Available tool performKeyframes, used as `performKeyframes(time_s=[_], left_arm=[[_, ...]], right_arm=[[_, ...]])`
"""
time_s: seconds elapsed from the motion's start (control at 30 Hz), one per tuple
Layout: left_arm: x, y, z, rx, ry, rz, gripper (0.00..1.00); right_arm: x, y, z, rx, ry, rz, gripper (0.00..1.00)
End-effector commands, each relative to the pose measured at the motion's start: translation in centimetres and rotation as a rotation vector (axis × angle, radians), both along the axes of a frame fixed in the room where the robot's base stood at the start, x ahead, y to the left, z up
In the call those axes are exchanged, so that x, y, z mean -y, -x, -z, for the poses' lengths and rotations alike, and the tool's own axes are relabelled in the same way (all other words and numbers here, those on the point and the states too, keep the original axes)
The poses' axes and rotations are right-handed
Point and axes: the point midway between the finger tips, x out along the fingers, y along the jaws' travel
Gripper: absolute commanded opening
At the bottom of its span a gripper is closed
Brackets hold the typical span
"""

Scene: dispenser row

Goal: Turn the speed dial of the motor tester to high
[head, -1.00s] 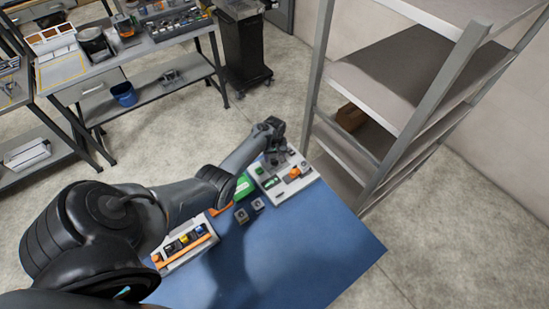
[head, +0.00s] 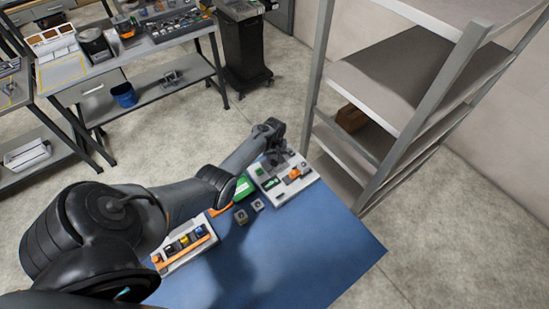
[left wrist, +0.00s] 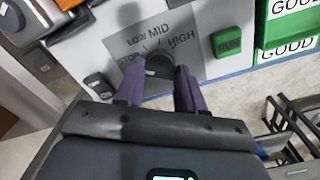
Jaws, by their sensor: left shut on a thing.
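The motor tester (head: 270,186) is a pale panel at the far end of the blue table in the head view. In the left wrist view its front plate (left wrist: 205,62) carries the words STOP, LOW, MID and HIGH around a dark round speed dial (left wrist: 160,62). My left gripper (left wrist: 158,78) has its two purple-grey fingers on either side of the dial and is shut on it. I cannot tell which mark the dial points to. In the head view my left gripper (head: 275,150) is over the tester and hides the dial. My right gripper is not in view.
A green RUN button (left wrist: 227,41) is right of the dial, and a black switch (left wrist: 98,86) is left of it. Grey shelving (head: 395,80) stands behind.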

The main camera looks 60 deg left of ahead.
Motion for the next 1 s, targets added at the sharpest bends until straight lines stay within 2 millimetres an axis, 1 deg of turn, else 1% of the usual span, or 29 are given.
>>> performKeyframes(time_s=[0.27, 0.6, 1.0], left_arm=[[0.0, 0.1, -0.1, -0.002, 0.001, 0.159, 0.08], [0.0, 0.1, -0.1, -0.002, 0.001, 0.475, 0.08], [-0.1, 0.0, 0.0, -0.002, 0.000, 0.856, 0.08]], right_arm=[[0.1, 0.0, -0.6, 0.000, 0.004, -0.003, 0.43], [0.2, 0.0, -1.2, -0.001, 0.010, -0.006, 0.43], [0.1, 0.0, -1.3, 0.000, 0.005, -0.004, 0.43]])
